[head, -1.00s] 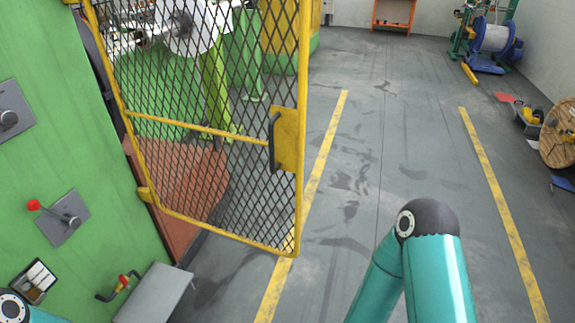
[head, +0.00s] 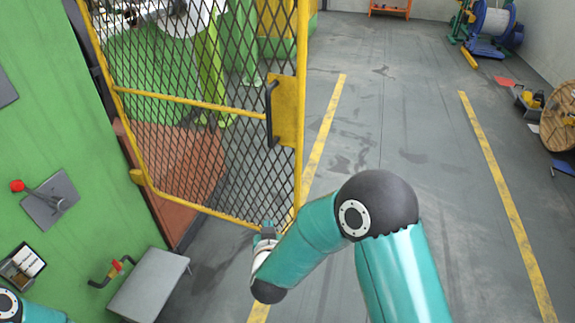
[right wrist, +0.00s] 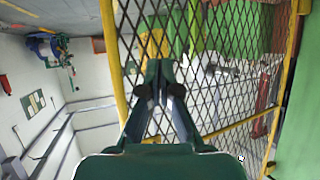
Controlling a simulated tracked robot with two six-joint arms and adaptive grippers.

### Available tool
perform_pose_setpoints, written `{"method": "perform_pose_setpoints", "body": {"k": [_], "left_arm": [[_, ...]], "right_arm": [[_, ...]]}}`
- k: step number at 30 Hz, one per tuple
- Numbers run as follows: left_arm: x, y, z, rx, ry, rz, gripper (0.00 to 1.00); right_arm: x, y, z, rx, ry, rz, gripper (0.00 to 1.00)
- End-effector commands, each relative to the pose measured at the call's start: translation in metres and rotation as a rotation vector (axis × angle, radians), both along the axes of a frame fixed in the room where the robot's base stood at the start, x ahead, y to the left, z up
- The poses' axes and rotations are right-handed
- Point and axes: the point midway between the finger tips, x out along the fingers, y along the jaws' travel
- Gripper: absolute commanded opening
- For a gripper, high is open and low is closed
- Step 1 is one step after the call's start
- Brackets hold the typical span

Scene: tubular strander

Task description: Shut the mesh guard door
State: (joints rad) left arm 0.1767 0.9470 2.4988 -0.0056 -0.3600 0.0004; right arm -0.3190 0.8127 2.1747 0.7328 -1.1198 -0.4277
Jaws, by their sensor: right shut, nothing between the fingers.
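The mesh guard door (head: 200,104) has a yellow frame with dark diamond mesh and stands open, swung out from the green machine wall over the floor. Its dark handle (head: 269,112) is on a yellow plate at the free edge. My right gripper (head: 268,229) is shut and empty at the door's lower free corner. In the right wrist view the shut fingers (right wrist: 160,72) point at the mesh, beside the yellow frame bar (right wrist: 112,60). I cannot tell whether they touch it. My left gripper is out of view.
The green wall (head: 60,120) carries a red-knobbed lever (head: 42,195). A grey box (head: 148,285) stands below the door's hinge side. Cable reels (head: 494,32) stand at the far right. The grey floor (head: 400,130) right of the door is clear.

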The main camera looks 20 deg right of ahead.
Motion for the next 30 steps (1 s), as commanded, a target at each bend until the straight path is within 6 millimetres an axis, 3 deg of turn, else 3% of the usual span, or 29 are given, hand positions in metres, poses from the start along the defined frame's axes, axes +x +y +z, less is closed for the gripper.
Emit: {"method": "perform_pose_setpoints", "body": {"k": [1,3,6,9,13,17,30], "left_arm": [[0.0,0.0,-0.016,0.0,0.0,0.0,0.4],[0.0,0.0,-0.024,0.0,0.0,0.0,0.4],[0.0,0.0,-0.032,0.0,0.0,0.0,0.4],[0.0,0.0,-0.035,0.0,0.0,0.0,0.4],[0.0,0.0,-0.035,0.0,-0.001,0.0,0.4],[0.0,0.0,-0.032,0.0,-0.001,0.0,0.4],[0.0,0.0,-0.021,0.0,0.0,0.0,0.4]], "right_arm": [[0.01,0.009,0.032,-0.048,-0.119,-0.06,0.0],[0.01,0.012,0.079,-0.115,-0.236,-0.167,0.0],[-0.004,0.014,0.126,-0.179,-0.332,-0.301,0.0],[-0.018,0.015,0.152,-0.216,-0.37,-0.389,0.0],[-0.022,0.01,0.164,-0.235,-0.38,-0.435,0.0],[-0.01,-0.001,0.164,-0.236,-0.378,-0.437,0.0],[0.057,-0.055,0.164,-0.235,-0.378,-0.436,0.0]]}}
